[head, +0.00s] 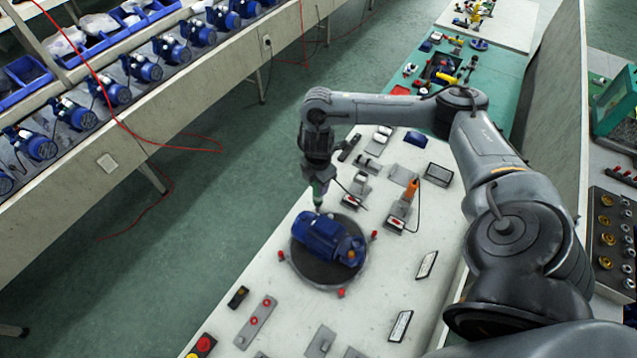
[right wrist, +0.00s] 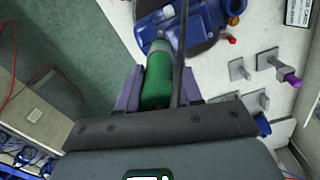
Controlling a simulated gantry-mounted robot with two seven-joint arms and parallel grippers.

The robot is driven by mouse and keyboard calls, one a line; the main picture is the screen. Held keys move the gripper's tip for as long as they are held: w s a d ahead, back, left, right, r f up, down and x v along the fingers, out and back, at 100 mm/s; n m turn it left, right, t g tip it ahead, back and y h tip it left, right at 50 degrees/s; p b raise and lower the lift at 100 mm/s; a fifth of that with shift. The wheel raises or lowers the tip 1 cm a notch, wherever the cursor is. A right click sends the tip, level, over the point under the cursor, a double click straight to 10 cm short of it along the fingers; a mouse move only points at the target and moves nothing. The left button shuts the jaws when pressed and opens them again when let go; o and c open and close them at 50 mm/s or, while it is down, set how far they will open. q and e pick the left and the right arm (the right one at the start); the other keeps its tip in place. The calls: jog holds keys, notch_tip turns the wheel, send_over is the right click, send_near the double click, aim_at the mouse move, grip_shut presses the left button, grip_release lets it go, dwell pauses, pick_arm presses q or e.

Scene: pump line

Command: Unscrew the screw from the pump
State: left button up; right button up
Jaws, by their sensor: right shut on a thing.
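The blue pump (head: 326,238) lies on a round black turntable (head: 318,272) on the white workbench. My right gripper (head: 318,176) is above the pump's back-left end and points down. It is shut on a green screwdriver (head: 319,193), whose tip reaches down to the pump's edge. In the right wrist view the green screwdriver (right wrist: 157,80) sits between the two jaws and points at the blue pump (right wrist: 205,18). The screw itself is too small or hidden to make out. I cannot tell whether the tip touches it. My left gripper is in neither view.
Red knobs (head: 373,236) stand around the turntable. An orange-handled tool (head: 411,190) with a cable rests in a holder to the right. Grey fixtures stand behind, and a button box (head: 200,346) is at the front left.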

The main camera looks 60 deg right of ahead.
pick_arm(q)
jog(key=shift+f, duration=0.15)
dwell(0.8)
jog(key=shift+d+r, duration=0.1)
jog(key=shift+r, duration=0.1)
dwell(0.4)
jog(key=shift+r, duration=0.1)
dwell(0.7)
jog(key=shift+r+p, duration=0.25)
jog(key=shift+p, duration=0.15)
dwell(0.3)
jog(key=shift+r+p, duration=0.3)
dwell(0.6)
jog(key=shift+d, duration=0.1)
dwell(0.5)
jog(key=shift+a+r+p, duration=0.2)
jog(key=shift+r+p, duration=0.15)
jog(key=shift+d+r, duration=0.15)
dwell(0.9)
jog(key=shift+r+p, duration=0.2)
jog(key=shift+p, duration=0.15)
